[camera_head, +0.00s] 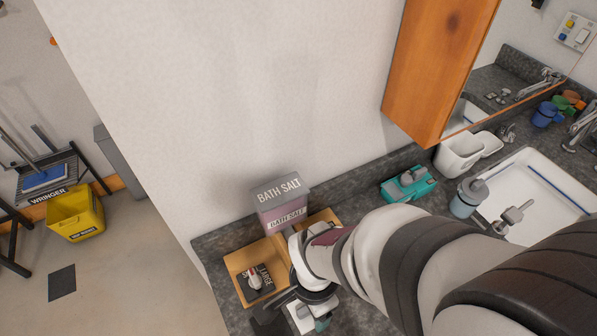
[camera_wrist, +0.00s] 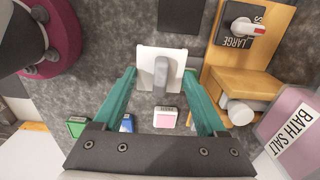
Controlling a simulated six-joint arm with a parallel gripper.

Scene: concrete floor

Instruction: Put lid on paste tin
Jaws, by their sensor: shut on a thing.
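My gripper (camera_wrist: 159,73) has its two teal fingers on opposite sides of a square white lid (camera_wrist: 145,62) with a grey upright handle (camera_wrist: 161,75). The fingertips sit at the lid's side edges, and it is shut on the lid. In the head view my arm covers most of the gripper, and part of a white piece (camera_head: 300,318) shows beneath it. Several small blocks show between and beside the fingers in the wrist view: a pink-and-white one (camera_wrist: 167,117), a blue one (camera_wrist: 127,123) and a green one (camera_wrist: 77,127). I cannot tell which thing is the paste tin.
A wooden tray (camera_head: 238,262) holds a dark piece marked "LARGE" (camera_wrist: 236,42). A pink bath salt box (camera_head: 281,205) stands behind. A teal box (camera_head: 408,184), a soap dispenser (camera_head: 468,197) and a white sink (camera_head: 545,180) lie right. A wooden cabinet (camera_head: 436,70) hangs above.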

